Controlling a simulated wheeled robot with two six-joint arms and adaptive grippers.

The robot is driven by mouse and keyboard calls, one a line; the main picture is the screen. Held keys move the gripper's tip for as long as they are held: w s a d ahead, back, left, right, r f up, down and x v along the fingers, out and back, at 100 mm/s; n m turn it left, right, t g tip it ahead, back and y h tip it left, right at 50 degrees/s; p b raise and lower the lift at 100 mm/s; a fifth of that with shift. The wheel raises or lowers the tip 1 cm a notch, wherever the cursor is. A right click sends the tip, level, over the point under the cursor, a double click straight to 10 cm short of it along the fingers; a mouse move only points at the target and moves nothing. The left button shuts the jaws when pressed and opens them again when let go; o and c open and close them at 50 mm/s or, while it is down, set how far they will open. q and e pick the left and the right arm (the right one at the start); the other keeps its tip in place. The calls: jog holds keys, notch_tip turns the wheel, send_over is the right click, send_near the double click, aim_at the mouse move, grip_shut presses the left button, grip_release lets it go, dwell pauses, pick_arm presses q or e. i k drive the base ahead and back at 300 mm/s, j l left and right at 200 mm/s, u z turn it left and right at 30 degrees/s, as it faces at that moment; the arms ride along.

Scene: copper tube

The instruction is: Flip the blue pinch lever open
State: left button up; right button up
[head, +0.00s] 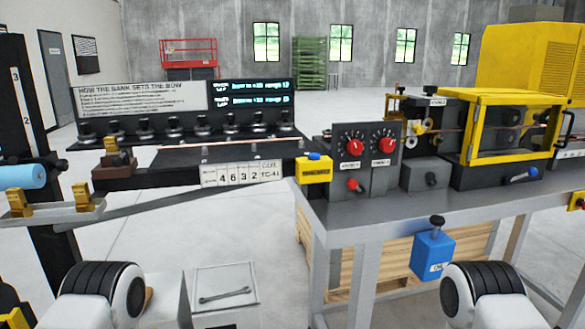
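A blue lever (525,174) sits low on the front of the yellow-framed machine at the right of the head view. It lies slanted, its right end a little higher. A smaller blue knob (314,156) sits on top of a yellow box (314,171) at the near end of the bench. I cannot read a label that tells which is the pinch lever. Neither gripper shows; only parts of my two arms are at the bottom edge, well apart from both blue parts.
The yellow-framed machine (466,134) stands on a grey bench (400,206). A control box with two red dials (366,157) stands left of it. A blue box (433,254) hangs at the bench front. A tray with a wrench (225,285) is low in the middle.

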aim_at(532, 172)
jog(key=z, duration=1.25)
jog(key=i+l+u, duration=0.1)
jog(key=u, duration=0.25)
jog(key=i+l+u, duration=0.1)
jog(key=u, duration=0.25)
jog(key=i+l+u, duration=0.1)
jog(key=u, duration=0.25)
jog(key=i+l+u, duration=0.1)
jog(key=l, duration=0.3)
jog(key=i+l, duration=0.25)
jog(key=l, duration=0.15)
jog(key=i+l+u, duration=0.15)
jog(key=l, duration=0.25)
jog(key=i+l+u, duration=0.1)
jog(key=l, duration=0.3)
jog(key=i+l, duration=0.15)
jog(key=l, duration=0.25)
jog(key=i+l+u, duration=0.15)
jog(key=l, duration=0.3)
